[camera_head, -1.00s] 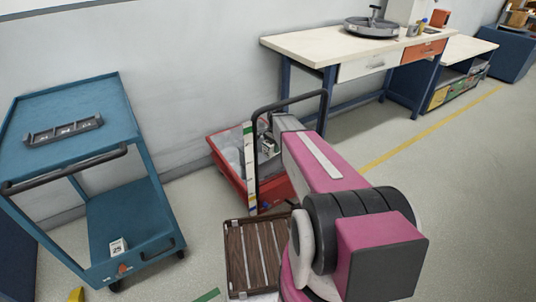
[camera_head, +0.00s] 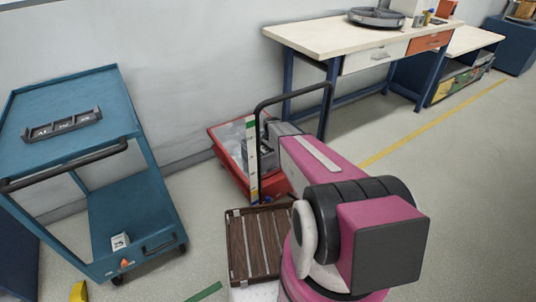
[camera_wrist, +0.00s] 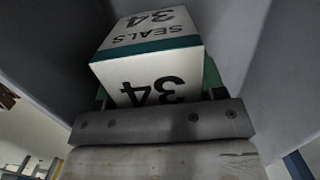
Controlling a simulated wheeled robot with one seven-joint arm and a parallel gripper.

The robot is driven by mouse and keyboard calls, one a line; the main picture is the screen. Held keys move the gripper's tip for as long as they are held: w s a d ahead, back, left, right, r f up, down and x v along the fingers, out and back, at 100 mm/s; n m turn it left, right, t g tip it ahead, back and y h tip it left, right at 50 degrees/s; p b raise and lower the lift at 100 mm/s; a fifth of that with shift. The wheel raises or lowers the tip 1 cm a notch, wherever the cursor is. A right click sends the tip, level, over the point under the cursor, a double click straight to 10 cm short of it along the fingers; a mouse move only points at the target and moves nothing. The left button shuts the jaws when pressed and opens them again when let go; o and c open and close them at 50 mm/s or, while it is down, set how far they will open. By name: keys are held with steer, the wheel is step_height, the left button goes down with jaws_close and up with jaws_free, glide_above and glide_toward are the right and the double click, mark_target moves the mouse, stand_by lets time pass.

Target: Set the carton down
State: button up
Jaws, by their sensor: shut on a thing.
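The carton (camera_wrist: 150,62) is a white box with a teal band, printed "SEALS" and "34". The lettering appears upside down there. In the head view, my arm reaches toward a red bin (camera_head: 233,165) by the wall. My gripper is largely hidden there behind the arm and a black handle, and I cannot clearly make out the carton. I cannot tell whether the carton touches anything beneath it.
A black handle (camera_head: 258,106) rises beside a brown slatted platform (camera_head: 255,246). A workbench (camera_head: 325,42) stands behind. Floor at right is clear.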

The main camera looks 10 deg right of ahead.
steer(key=shift+f, duration=0.6)
steer(key=shift+f, duration=0.1)
steer(key=o, duration=0.7)
steer(key=r, duration=0.4)
steer(key=d+r, duration=0.1)
steer(key=r, duration=0.7)
steer(key=shift+w+d+r, duration=0.1)
steer(key=shift+w+d, duration=0.05)
steer(key=shift+w, duration=0.15)
